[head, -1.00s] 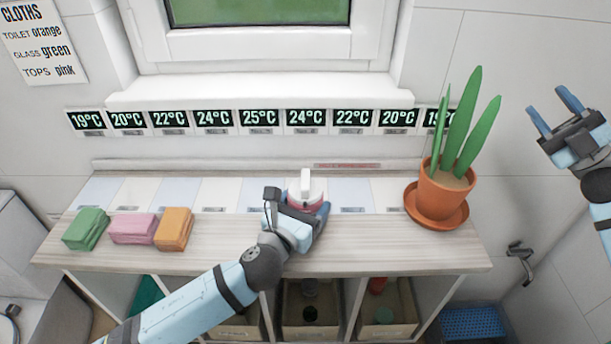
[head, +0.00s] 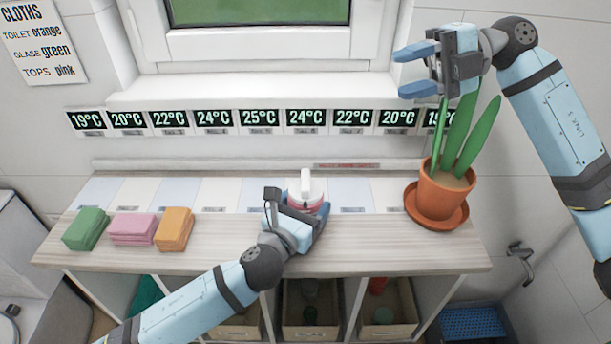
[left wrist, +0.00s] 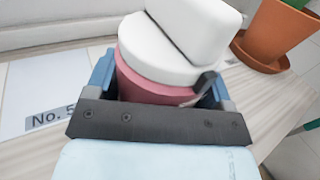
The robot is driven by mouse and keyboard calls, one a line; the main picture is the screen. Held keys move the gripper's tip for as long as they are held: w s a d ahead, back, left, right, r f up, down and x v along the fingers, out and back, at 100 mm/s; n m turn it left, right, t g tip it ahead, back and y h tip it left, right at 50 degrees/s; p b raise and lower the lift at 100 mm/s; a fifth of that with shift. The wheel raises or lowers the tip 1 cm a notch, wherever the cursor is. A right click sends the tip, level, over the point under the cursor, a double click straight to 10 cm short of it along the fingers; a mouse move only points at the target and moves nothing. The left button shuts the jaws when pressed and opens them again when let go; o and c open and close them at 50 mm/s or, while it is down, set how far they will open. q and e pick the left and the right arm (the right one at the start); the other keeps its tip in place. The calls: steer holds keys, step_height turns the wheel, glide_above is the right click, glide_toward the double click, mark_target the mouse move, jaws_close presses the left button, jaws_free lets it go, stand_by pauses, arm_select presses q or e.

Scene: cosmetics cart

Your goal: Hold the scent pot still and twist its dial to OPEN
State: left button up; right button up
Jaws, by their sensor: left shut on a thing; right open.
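The scent pot stands upright on the shelf top, with a pink body (head: 308,206) and a white dial (head: 306,185) with a raised grip on top. In the left wrist view the pink body (left wrist: 150,86) sits between the blue fingers, and the white dial (left wrist: 165,55) is above them. My left gripper (head: 309,222) is shut around the pink body. My right gripper (head: 416,72) is open and empty, raised in front of the plant's leaves and right of the pot. Any OPEN mark on the dial cannot be made out.
A plant in a terracotta pot (head: 443,190) stands right of the scent pot. Green (head: 86,229), pink (head: 133,229) and orange (head: 174,229) cloths lie at the left. The wooden top (head: 380,246) is clear between scent pot and plant. Temperature displays (head: 258,120) line the wall.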

steer(key=s+a+f+n+h, duration=0.1)
steer(key=a+f+h, duration=0.3)
steer(key=a+h, duration=0.5)
steer(key=m+t+h, duration=0.1)
steer(key=t+h, duration=0.2)
steer(key=h, duration=0.3)
glide_above(305, 178)
step_height(305, 178, down, 5)
step_height(305, 178, down, 12)
steer(key=shift+r, duration=0.2)
jaws_close()
